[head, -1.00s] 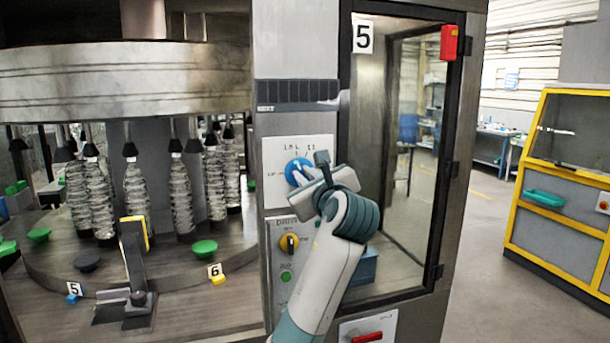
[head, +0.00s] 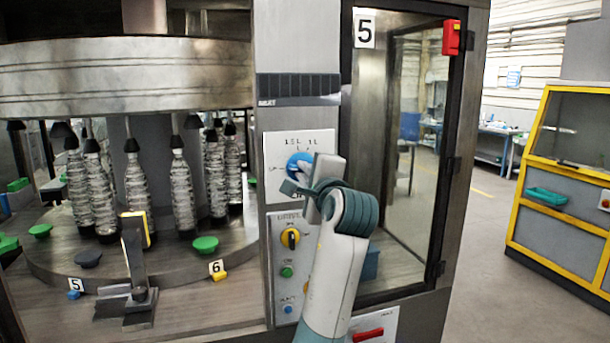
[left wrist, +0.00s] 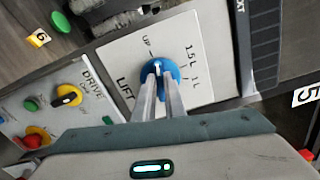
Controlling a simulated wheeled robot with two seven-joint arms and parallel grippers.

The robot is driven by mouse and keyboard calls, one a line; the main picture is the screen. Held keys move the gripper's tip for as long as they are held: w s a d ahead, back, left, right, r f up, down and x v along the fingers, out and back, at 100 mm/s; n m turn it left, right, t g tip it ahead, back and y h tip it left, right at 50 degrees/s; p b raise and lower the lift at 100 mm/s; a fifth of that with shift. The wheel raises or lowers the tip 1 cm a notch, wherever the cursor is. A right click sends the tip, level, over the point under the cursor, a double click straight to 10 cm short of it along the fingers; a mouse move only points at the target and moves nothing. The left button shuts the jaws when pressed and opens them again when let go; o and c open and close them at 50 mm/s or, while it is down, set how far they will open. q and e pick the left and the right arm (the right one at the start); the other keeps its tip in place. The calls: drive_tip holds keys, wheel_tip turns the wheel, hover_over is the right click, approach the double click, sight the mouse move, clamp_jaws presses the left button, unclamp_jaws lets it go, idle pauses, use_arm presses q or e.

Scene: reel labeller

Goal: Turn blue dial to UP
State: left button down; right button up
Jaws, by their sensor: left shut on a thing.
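The blue dial (head: 296,161) sits on a white panel (head: 275,147) on the machine's front, with 1.5 L and 1 L printed above it. In the left wrist view the blue dial (left wrist: 173,69) shows UP, 1.5 L, 1 L and LIFT printed around it. My left gripper (left wrist: 159,76) is shut on the dial's raised grip, one finger on each side. A white mark on the dial points roughly towards the UP side; its exact alignment is hard to tell. In the head view my left gripper (head: 303,180) hides the dial's lower right. My right gripper is out of view.
Below the dial is the DRIVE panel with a yellow-ringed black knob (head: 290,238) and a green button (head: 287,272). A glass door (head: 400,170) stands to the right. A bottle carousel (head: 150,240) is on the left. Open floor lies further right.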

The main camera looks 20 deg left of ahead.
use_arm(q)
drive_tip(key=shift+f+n, duration=0.15)
drive_tip(key=shift+n, duration=1.05)
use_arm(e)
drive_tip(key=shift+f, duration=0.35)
use_arm(q)
drive_tip(key=c, duration=1.8)
unclamp_jaws()
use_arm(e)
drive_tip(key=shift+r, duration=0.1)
